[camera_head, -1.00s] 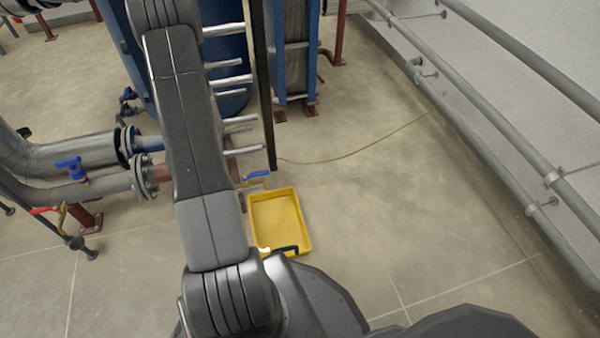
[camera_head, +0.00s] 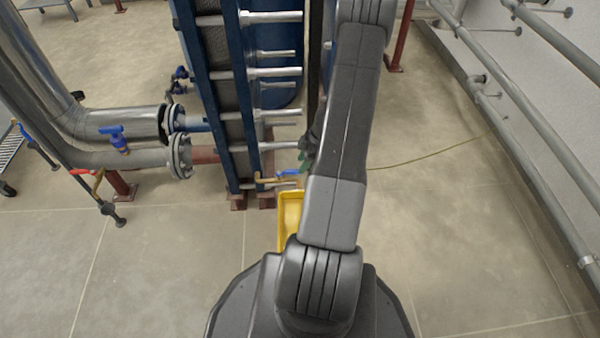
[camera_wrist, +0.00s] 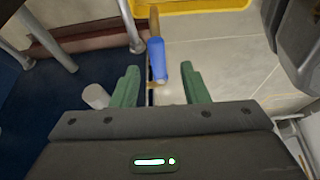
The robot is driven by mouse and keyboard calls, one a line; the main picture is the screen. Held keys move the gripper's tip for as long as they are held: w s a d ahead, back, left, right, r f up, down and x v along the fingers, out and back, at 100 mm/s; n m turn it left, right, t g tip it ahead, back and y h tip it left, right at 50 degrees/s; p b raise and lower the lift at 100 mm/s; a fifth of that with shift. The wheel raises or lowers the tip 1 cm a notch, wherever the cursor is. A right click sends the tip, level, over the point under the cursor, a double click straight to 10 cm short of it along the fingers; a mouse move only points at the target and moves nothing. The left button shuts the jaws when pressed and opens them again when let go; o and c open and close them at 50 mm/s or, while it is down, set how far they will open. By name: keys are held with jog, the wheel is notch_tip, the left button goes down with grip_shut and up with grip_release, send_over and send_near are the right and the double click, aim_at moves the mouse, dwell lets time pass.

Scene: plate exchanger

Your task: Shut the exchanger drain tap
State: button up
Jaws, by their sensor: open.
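The drain tap has a blue lever handle (camera_head: 288,172) on a brass body (camera_head: 268,181), low at the front of the plate exchanger (camera_head: 222,100). In the wrist view the blue handle (camera_wrist: 157,60) points toward my gripper (camera_wrist: 160,88), with the brass spout (camera_wrist: 154,20) beyond it. My gripper is open, with one green finger on each side of the handle's near end in the picture. I cannot tell whether either finger touches it. In the head view my gripper (camera_head: 306,157) is just right of the tap, partly hidden by my arm.
A yellow tray (camera_head: 284,240) lies on the floor below the tap, partly behind my arm. Steel tie bars (camera_head: 275,72) stick out above the tap. Pipes at left carry another blue-handled valve (camera_head: 115,137) and a red-handled one (camera_head: 80,171).

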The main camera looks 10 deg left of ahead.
aim_at(290, 172)
jog(key=shift+w+a+f, duration=0.1)
jog(key=shift+a+f, duration=0.1)
jog(key=shift+f, duration=0.6)
jog(key=shift+b+x, duration=0.8)
jog(key=shift+x, duration=0.15)
jog(key=shift+a, duration=0.1)
grip_shut()
